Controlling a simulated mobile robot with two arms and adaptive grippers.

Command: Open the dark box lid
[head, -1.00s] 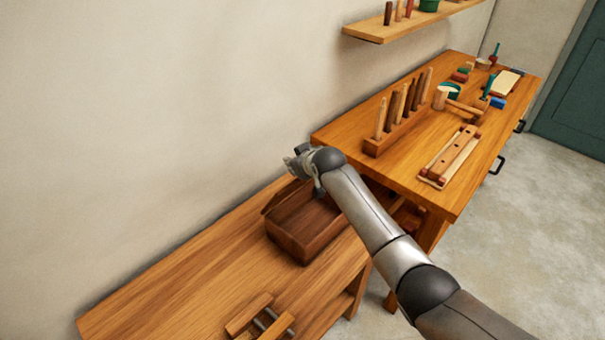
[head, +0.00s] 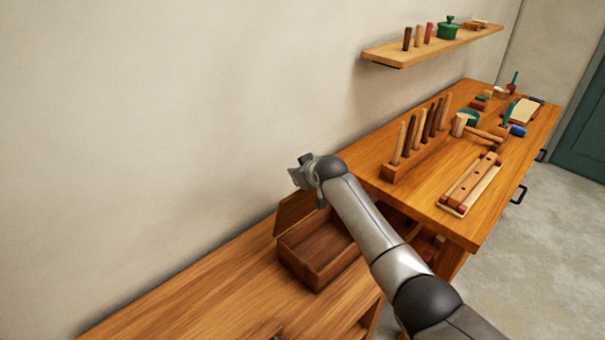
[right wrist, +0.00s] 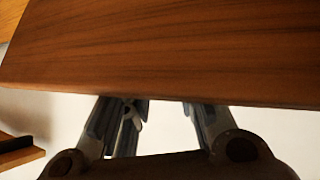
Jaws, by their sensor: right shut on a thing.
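The dark wooden box (head: 318,284) stands on the low bench, and its brown interior shows. Its lid (head: 289,212) is raised along the wall side, tilted up, its far part hidden behind my arm. My right gripper (head: 301,176) is at the lid's upper edge, its fingers partly hidden in the head view. In the right wrist view the lid (right wrist: 160,50) fills the upper part as a broad brown board, with the fingers (right wrist: 165,122) at its edge. The right gripper is shut on the lid. My left gripper is not in view.
The low bench (head: 200,300) is bare left of the box, with the wall close behind. A higher workbench (head: 400,200) to the right holds a peg rack (head: 415,152), a mallet (head: 480,132) and other tools. A shelf (head: 430,45) hangs above.

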